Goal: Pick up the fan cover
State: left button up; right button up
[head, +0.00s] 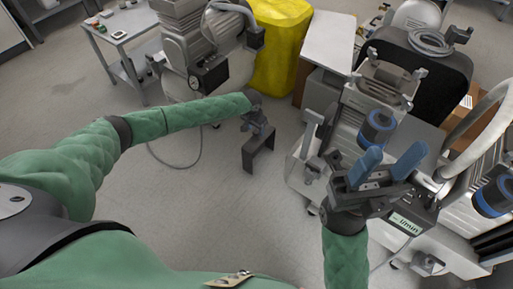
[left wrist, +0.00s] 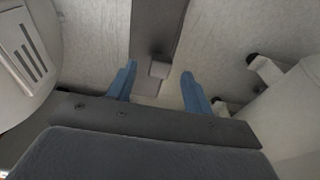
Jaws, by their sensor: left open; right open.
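I cannot pick out the fan cover with certainty. A grey ribbed housing (head: 354,112) sits on the compressor at the right of the head view. My right gripper (head: 393,155) is open in front of this compressor, its blue fingers spread and nothing visible between them. My left gripper (head: 258,150) hangs over the floor in the middle of the head view, apart from the compressors; its fingers are hard to make out there. In the left wrist view its blue fingers (left wrist: 158,75) are apart. A dark grey strip (left wrist: 158,28) with a small grey block (left wrist: 159,69) shows between and beyond them.
Another compressor (head: 208,72) stands at the back left, beside a yellow covered object (head: 279,45). A small grey table (head: 127,25) is at the upper left. A black tank (head: 415,70) with a coiled hose (head: 430,41) is behind the right compressor. Floor is free at left centre.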

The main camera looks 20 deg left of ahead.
pick_arm(q)
jog(key=shift+w+f, duration=0.1)
jog(key=shift+f, duration=0.65)
grip_shut()
jog(key=shift+r, duration=0.1)
